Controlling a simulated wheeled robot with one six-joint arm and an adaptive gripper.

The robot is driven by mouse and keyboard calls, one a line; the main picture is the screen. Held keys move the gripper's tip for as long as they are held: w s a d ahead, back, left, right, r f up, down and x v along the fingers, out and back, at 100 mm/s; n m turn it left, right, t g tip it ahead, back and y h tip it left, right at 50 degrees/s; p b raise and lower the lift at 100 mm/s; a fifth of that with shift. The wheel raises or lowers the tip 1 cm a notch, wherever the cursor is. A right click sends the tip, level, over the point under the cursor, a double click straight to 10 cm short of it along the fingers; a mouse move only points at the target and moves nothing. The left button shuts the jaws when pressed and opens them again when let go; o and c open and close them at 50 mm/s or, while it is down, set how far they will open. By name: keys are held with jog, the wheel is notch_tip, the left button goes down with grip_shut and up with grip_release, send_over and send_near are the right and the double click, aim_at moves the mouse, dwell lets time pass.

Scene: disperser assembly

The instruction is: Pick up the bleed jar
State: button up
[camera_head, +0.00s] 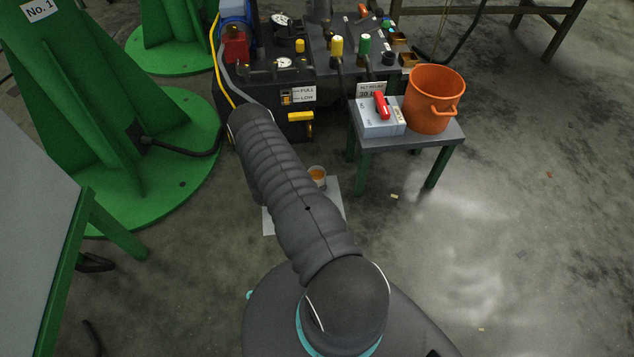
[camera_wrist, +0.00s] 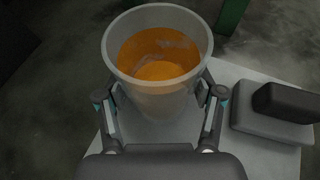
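The bleed jar (camera_wrist: 160,102) is a translucent, tapered cup with orange liquid inside. It is upright in the wrist view, mouth toward the camera. In the head view the jar (camera_head: 317,174) shows partly beside my arm, by a pale sheet on the floor. My gripper (camera_wrist: 160,105) has its two fingers on either side of the jar, spread about as wide as the cup. I cannot tell whether the pads touch it.
The pale sheet (camera_wrist: 265,155) bears a dark block on a grey base (camera_wrist: 285,108) right of the jar. A small table (camera_head: 430,147) with an orange pot (camera_head: 434,98) stands right of it. A dark machine (camera_head: 300,128) is behind, a green stand (camera_head: 165,170) left.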

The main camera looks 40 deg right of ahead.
jog(key=c, duration=0.5)
jog(key=shift+r, duration=0.2)
